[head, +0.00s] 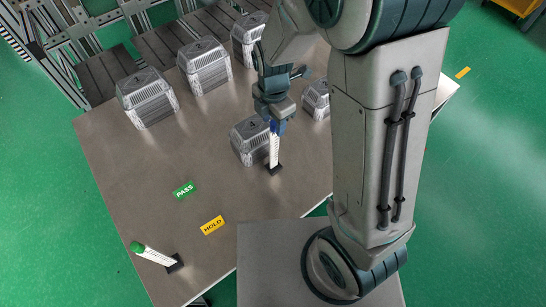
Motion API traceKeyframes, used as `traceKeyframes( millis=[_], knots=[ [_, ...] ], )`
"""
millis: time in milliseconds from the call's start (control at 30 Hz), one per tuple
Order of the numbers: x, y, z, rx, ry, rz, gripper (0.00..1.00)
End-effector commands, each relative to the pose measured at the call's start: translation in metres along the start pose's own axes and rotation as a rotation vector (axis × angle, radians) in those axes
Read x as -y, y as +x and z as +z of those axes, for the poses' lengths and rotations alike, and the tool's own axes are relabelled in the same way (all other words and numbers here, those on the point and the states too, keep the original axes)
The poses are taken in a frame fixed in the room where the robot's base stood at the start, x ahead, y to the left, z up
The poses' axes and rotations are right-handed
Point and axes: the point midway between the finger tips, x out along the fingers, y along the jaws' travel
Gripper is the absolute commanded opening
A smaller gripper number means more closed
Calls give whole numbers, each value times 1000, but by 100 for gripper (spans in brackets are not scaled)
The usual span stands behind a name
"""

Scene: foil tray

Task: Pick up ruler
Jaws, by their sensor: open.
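A narrow white strip with faint dark marks, which looks like the ruler (274,152), stands upright in a small black base (274,169) near the middle of the table. My gripper (276,127) is open, pointing down right at the strip's top end. Blue parts there hide the top of the strip, and I cannot tell whether the fingers touch it.
Several grey ribbed cases stand on the table (120,190); one (248,140) is close to the left of my gripper, another (317,98) behind it to the right. A green PASS label (184,190) and yellow HOLD label (212,225) lie flat. The table's left middle is clear.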

Motion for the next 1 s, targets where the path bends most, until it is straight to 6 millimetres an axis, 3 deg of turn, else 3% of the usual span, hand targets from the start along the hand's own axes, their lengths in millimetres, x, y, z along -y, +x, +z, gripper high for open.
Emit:
traceKeyframes(
  millis=[167,500,800,967,1000],
  knots=[
    [0,11,1,1,-1,-2,45],
    [-2,52,6,0,-1,-2,45],
    [-2,57,6,1,1,0,45],
    [-2,56,6,0,1,0,3],
    [-2,56,6,0,1,0,0]
  ],
)
